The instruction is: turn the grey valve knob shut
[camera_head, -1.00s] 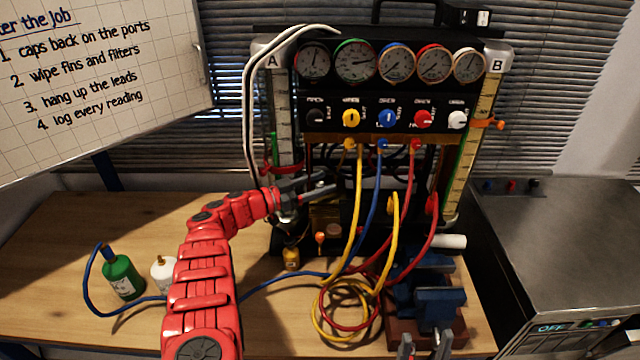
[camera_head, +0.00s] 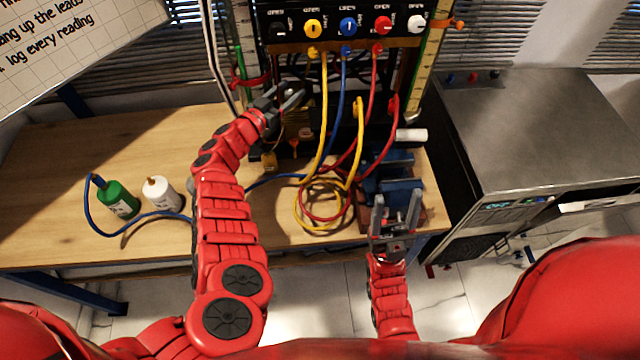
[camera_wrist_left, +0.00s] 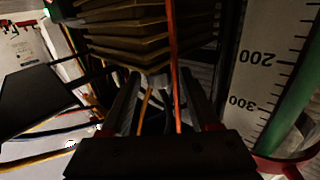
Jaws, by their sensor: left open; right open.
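A row of knobs runs along the black gauge rig (camera_head: 365,12): a dark knob (camera_head: 282,27), a yellow knob (camera_head: 313,27), a blue knob (camera_head: 348,27), a red knob (camera_head: 382,25) and a white knob (camera_head: 416,23). None looks plainly grey in this light. My left gripper (camera_head: 288,98) is open, below the dark knob and apart from it. In the left wrist view my left gripper (camera_wrist_left: 160,95) has spread fingers, with dark ribbed fins (camera_wrist_left: 130,35) and thin cables beyond. My right gripper (camera_head: 396,205) is open at the blue vise (camera_head: 388,165), with no knob near it.
Yellow, blue and red hoses hang below the knobs and coil on the bench (camera_head: 50,200). A green bottle (camera_head: 118,198) and a white bottle (camera_head: 162,194) stand left of my left arm. A steel cabinet (camera_head: 530,125) stands at right. A scale tube (camera_wrist_left: 265,80) is close right in the wrist view.

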